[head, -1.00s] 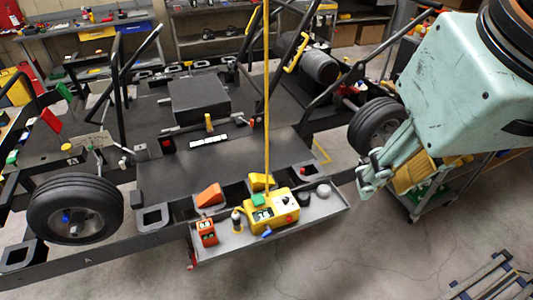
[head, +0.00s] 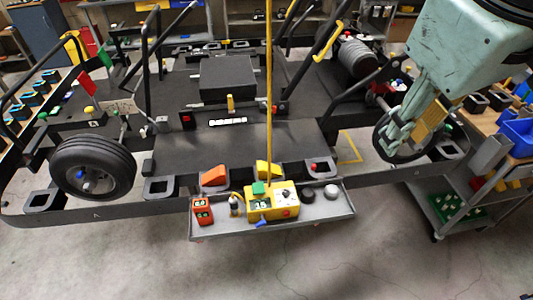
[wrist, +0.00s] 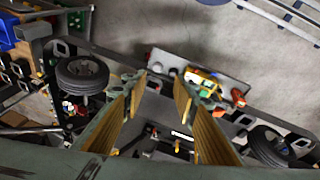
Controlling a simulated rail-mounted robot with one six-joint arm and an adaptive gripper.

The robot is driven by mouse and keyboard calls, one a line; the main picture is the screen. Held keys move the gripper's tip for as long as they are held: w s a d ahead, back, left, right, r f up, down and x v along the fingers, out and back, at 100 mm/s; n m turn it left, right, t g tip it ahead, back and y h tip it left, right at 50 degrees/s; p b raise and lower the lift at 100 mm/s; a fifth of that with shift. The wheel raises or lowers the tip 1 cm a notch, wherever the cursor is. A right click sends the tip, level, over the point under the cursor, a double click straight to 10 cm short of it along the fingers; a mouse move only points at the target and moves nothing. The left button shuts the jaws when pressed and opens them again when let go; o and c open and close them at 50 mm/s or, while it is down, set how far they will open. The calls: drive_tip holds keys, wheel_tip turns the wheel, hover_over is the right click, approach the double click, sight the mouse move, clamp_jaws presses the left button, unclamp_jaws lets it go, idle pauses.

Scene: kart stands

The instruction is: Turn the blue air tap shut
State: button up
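The blue air tap (head: 262,224) is a small blue lever on the lower front of a yellow box (head: 287,209). The box sits in a grey tray at the kart stand's near edge and carries a small display, a dial and a red button. In the wrist view the yellow box (wrist: 207,75) is beyond the fingers, right of centre; I cannot make out the tap's angle. My gripper (wrist: 163,85) is open with nothing between its yellow-padded fingers. In the head view my gripper (head: 408,137) hangs at the right, in front of a wheel, well apart from the box.
The grey tray (head: 330,212) also holds an orange display unit (head: 202,212), a small black-and-yellow bottle (head: 235,205) and round knobs. A yellow pole (head: 269,100) rises behind the box. A trolley (head: 480,205) stands right. The floor in front is clear.

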drive_tip(key=w+a+f+n, duration=0.2)
drive_tip(key=w+a+n, duration=0.1)
drive_tip(key=w, duration=0.4)
drive_tip(key=w+a+f+n, duration=0.2)
drive_tip(key=w+f+n, duration=0.15)
drive_tip(key=w, duration=0.25)
drive_tip(key=w+a+f+n+g+h+b, duration=0.1)
drive_tip(key=w+a+f+n, duration=0.55)
drive_tip(key=a, duration=0.25)
drive_tip(key=n+g+h, duration=0.1)
drive_tip(key=n+h, duration=0.3)
drive_tip(key=n, duration=1.7)
approach(259, 223)
drive_tip(key=w+v, duration=0.1)
drive_tip(key=v, duration=0.4)
drive_tip(key=shift+s+a+r, duration=0.15)
drive_tip(key=shift+s+a, duration=0.1)
drive_tip(key=shift+s, duration=0.15)
drive_tip(key=shift+b+x, duration=1.6)
drive_tip(key=shift+x, duration=5.35)
drive_tip(key=shift+s+d, duration=0.1)
drive_tip(key=shift+d, duration=0.05)
